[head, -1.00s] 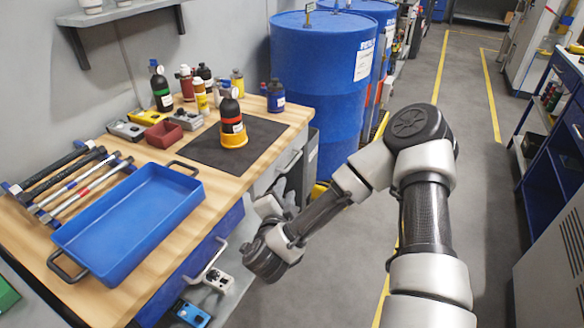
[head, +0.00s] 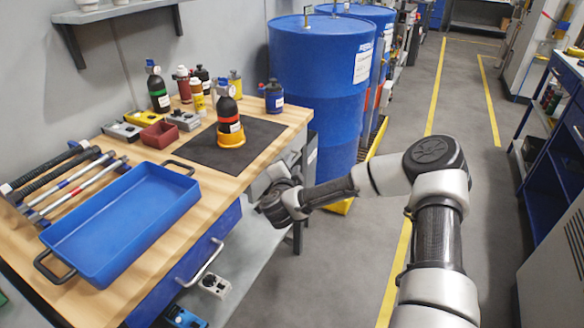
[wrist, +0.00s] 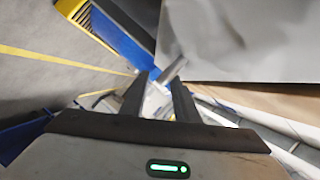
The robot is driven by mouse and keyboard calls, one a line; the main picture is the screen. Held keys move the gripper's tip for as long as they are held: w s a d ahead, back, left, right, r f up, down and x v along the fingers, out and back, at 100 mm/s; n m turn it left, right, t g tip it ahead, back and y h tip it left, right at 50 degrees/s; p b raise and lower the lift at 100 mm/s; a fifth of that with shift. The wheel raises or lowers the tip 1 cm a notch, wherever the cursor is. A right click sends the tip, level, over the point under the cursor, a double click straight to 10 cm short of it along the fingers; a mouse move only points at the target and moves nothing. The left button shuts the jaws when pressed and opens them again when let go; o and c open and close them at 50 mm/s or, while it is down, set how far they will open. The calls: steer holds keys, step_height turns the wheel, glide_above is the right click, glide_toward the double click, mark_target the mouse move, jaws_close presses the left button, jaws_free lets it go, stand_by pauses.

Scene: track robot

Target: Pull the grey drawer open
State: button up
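The grey drawer (head: 294,158) is at the right end of the wooden workbench in the head view, under the top. My gripper and wrist hide most of its front. My gripper (wrist: 160,80) is open in the wrist view, its two dark fingers apart. A light metal bar, which looks like the drawer's handle (wrist: 173,69), shows at the fingertips, between or just beyond them. I cannot tell whether the fingers touch it. A plain grey surface, probably the drawer front (wrist: 235,40), fills the upper right there. The drawer looks shut in the head view.
A blue drawer (head: 185,275) with a bar handle is to the left under the bench. Blue drums (head: 318,95) stand behind the bench's right end. The floor (head: 350,235) to the right is clear.

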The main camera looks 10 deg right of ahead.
steer(key=shift+w, duration=0.2)
steer(key=shift+c, duration=0.3)
jaws_close()
steer(key=shift+s+d, duration=0.1)
steer(key=shift+d, duration=0.05)
steer(key=s+d+p, duration=0.1)
steer(key=s+d, duration=1.3)
steer(key=d, duration=0.5)
steer(key=shift+p, duration=0.35)
steer(key=shift+f, duration=0.1)
steer(key=shift+o, duration=0.3)
jaws_free()
